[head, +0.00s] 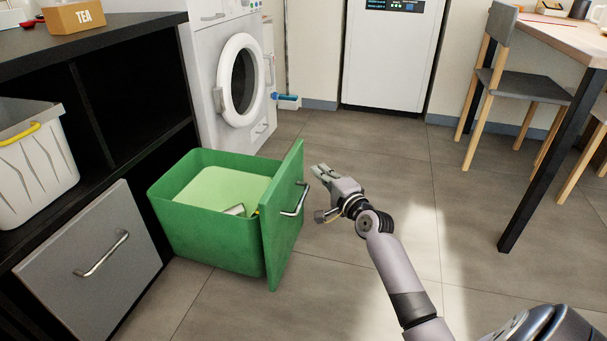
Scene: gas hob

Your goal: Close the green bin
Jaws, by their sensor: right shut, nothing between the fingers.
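The green bin (205,232) is a pull-out drawer bin that stands out from the dark cabinet, open at the top. Its green front panel (284,219) faces right and carries a metal bar handle (296,199). A small pale item (235,210) lies inside the bin. My right gripper (319,172) is shut and empty, just to the right of the front panel near the handle. It appears apart from the panel. My left gripper is not in view.
A grey drawer front (90,262) with a handle is beside the bin on the left. A white basket (35,165) sits on the shelf above. A washing machine (225,75) stands behind. A table and chairs (520,90) are at right; the middle floor is clear.

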